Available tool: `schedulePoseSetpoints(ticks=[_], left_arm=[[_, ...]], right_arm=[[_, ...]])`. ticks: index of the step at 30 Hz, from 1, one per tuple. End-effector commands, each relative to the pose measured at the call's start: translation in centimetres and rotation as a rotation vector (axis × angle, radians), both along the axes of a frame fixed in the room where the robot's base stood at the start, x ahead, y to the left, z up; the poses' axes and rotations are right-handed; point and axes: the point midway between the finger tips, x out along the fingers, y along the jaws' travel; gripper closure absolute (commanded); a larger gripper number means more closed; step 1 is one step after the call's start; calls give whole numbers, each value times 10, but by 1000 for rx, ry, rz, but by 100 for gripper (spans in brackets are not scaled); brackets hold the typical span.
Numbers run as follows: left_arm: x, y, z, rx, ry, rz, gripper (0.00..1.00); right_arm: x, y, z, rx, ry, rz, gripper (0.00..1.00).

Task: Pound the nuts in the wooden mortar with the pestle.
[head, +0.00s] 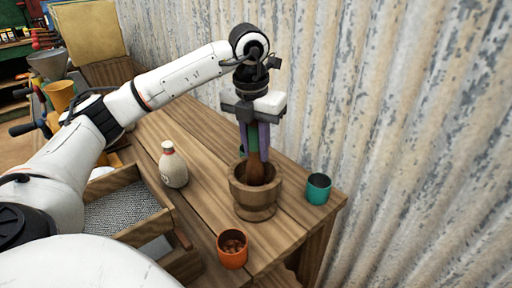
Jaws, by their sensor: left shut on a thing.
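The wooden mortar (254,199) stands on the table near its right end. Brown nuts show in an orange cup (232,249) in front of the mortar. The bowl's floor is hidden, so I cannot tell what lies in it. My right gripper is not in view.
A teal cup (318,188) stands right of the mortar, near the table's edge. A cream bottle with a red cap (173,166) stands to the left. A wooden tray with a grey mesh-like lining (172,212) is at front left. A corrugated wall (400,130) rises close behind the table.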

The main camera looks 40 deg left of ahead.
Motion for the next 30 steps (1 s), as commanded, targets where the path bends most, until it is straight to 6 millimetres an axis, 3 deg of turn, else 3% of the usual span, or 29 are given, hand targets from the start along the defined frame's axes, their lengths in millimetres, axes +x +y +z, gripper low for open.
schedulePoseSetpoints(ticks=[7,15,23,30], left_arm=[[0,0,-7,0,0,0,100],[0,0,-44,1,0,0,100],[0,0,-29,0,0,0,100],[0,0,0,0,0,0,100]], right_arm=[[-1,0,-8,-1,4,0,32],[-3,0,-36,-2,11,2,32],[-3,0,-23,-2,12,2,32],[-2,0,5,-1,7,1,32]])
